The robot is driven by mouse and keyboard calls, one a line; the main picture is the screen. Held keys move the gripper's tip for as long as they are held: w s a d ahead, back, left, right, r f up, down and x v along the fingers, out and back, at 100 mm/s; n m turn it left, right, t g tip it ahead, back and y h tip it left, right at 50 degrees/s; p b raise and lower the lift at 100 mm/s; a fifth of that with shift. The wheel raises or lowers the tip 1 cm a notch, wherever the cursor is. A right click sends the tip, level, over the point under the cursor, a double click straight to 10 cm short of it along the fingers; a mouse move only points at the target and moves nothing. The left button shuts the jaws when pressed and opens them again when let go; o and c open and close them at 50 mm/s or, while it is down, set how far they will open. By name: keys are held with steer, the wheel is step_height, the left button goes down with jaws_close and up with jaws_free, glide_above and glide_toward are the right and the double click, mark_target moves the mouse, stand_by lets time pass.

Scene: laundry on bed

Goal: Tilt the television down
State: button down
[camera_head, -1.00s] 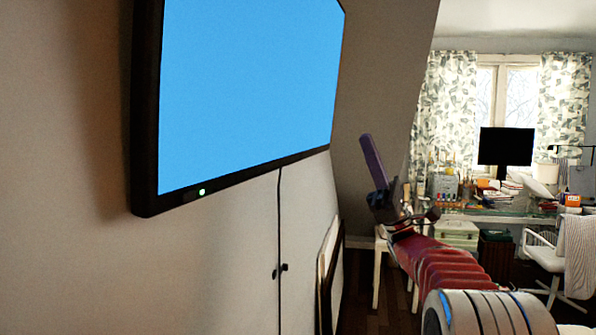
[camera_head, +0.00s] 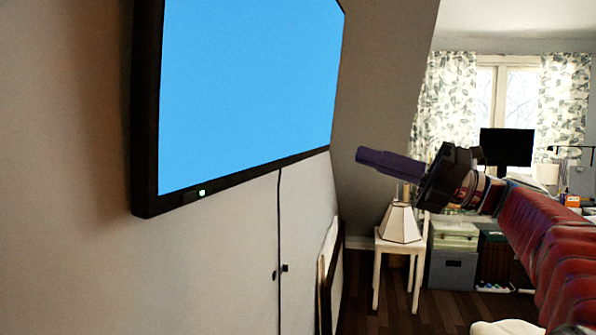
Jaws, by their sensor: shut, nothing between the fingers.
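The television (camera_head: 245,95) is mounted on the wall at the left, its screen bright blue in a black frame. A small green light shows on its lower edge. Its top runs out of view. My gripper (camera_head: 362,155) is shut and empty, with its purple fingers pointing left toward the television's lower right corner. In the picture the fingertips are a little to the right of that corner, and a gap shows between them. I cannot tell the depth between them.
A small white table (camera_head: 402,247) with a lamp (camera_head: 399,222) stands beyond. A cluttered desk with a black monitor (camera_head: 507,147) is at the back right.

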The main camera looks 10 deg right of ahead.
mark_target(281, 168)
steer(key=f+m, duration=0.1)
steer(key=m, duration=0.1)
steer(key=w+f+m+h, duration=0.1)
steer(key=f+m, duration=0.1)
steer(key=m, duration=0.1)
steer(key=f+m+h, duration=0.1)
steer(key=m, duration=0.1)
steer(key=shift+w+a+f+m, duration=0.1)
steer(key=shift+w+f+m, duration=0.2)
steer(key=shift+m, duration=0.1)
steer(key=x, duration=1.4)
steer(key=shift+w, duration=0.1)
steer(key=shift+f, duration=0.1)
